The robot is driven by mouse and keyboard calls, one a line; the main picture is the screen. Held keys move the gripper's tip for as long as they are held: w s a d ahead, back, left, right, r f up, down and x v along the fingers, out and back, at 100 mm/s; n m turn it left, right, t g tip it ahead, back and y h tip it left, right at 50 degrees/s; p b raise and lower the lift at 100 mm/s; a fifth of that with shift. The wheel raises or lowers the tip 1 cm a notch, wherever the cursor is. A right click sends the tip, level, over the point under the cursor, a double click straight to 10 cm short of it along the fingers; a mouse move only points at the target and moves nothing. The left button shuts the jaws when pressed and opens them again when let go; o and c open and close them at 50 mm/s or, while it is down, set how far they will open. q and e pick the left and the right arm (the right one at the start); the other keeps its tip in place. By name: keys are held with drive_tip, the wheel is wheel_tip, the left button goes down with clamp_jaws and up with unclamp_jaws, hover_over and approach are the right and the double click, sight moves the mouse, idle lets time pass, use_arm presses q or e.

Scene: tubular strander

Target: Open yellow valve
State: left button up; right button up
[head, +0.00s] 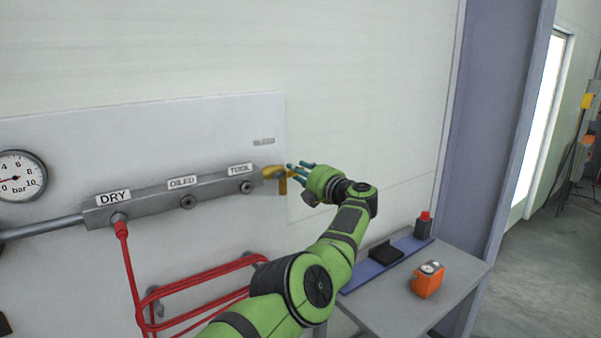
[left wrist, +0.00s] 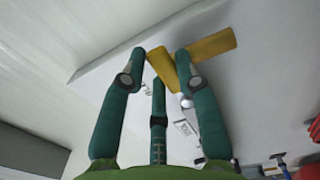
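The yellow valve (head: 275,178) sits at the right end of the grey manifold bar, beyond the TOOL label. In the left wrist view the yellow valve (left wrist: 212,46) shows a wide bar and a shorter part crossing down between the fingertips. My left gripper (head: 292,170) is right beside the valve with its teal fingers pointing left toward it. In the left wrist view its fingers (left wrist: 160,62) are spread apart, with the yellow part between or just beyond the tips. I cannot tell whether they touch. My right gripper is in no view.
The manifold (head: 160,197) has DRY, OILED and TOOL labels. A pressure gauge (head: 20,176) reads near zero. A red hose (head: 200,277) hangs below. A grey table (head: 400,310) with an orange device (head: 428,281) and a dark bottle (head: 423,228) stands at right.

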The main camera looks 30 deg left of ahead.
use_arm(q)
drive_tip(key=shift+o, duration=0.5)
drive_tip(key=v, duration=1.1)
drive_tip(key=shift+s+d, duration=0.15)
drive_tip(key=shift+d, duration=0.25)
drive_tip(key=shift+d, duration=0.1)
